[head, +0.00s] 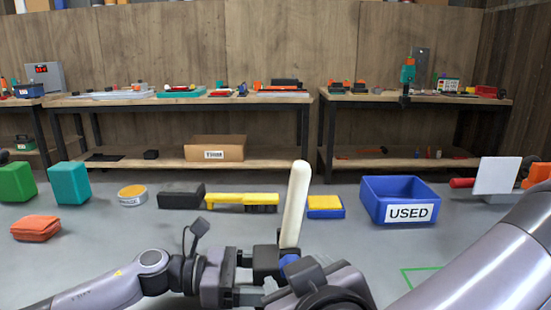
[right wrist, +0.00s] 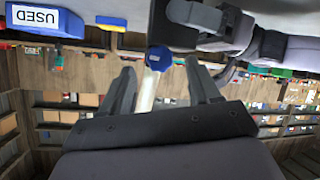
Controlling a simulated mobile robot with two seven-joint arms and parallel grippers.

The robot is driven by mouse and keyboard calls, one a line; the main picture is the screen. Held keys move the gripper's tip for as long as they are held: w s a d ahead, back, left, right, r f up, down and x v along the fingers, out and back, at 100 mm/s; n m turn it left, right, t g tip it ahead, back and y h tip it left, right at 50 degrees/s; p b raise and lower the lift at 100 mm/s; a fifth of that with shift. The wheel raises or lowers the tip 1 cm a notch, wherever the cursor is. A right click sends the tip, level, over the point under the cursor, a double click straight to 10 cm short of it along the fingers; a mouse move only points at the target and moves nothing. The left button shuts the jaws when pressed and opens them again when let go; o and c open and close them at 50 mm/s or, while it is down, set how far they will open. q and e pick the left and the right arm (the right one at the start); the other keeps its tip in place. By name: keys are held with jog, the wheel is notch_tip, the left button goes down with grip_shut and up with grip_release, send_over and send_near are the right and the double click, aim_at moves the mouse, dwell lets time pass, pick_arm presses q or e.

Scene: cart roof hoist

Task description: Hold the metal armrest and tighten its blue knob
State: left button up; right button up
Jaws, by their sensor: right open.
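The armrest (head: 296,200) is a cream-white bar standing nearly upright, tilted slightly right, with a dark block at its lower end. Its blue knob (head: 288,262) shows low in the head view, partly hidden by my right gripper. The knob also shows in the right wrist view (right wrist: 158,58). My left gripper (head: 258,277) reaches in from the left and appears closed around the dark block. My right gripper (right wrist: 162,80) is open, with the knob just beyond and between its fingertips. I see no contact between the fingers and the knob.
A blue bin labelled USED (head: 375,207) stands on the grey floor at right. Yellow-and-black pieces (head: 240,200), a dark box (head: 181,195), a round tin (head: 132,196) and coloured blocks lie on the floor. Workbenches (head: 180,101) line the back wall.

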jog(key=shift+x, duration=1.6)
jog(key=shift+c, duration=0.3)
jog(key=c, duration=0.7)
jog(key=shift+s, duration=0.1)
